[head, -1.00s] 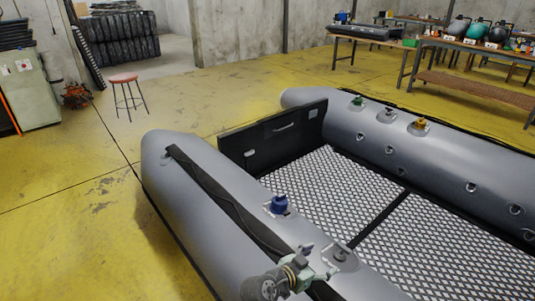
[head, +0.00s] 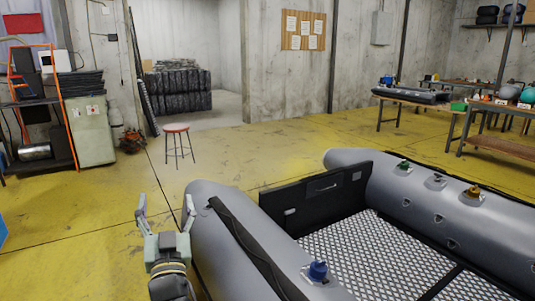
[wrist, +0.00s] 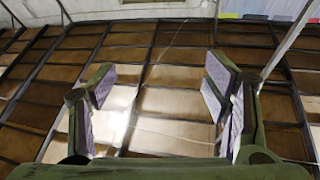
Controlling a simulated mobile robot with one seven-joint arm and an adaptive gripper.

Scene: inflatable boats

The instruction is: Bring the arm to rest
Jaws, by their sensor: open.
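My gripper (head: 165,208) shows in the lower left of the head view, raised beside the left tube of the grey inflatable boat (head: 225,238). Its two fingers are spread and point up, with nothing between them. In the wrist view my gripper (wrist: 158,90) is also open and empty, with the brown panelled ceiling (wrist: 180,70) behind it. My gripper looks clear of the boat in the head view, though the exact gap cannot be told.
A blue valve piece (head: 318,270) sits on the near tube. A red stool (head: 177,142) stands on the yellow floor (head: 90,210). Workbenches (head: 470,130) stand at the right, and a shelf with an orange frame (head: 62,110) at the left. The floor between is mostly clear.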

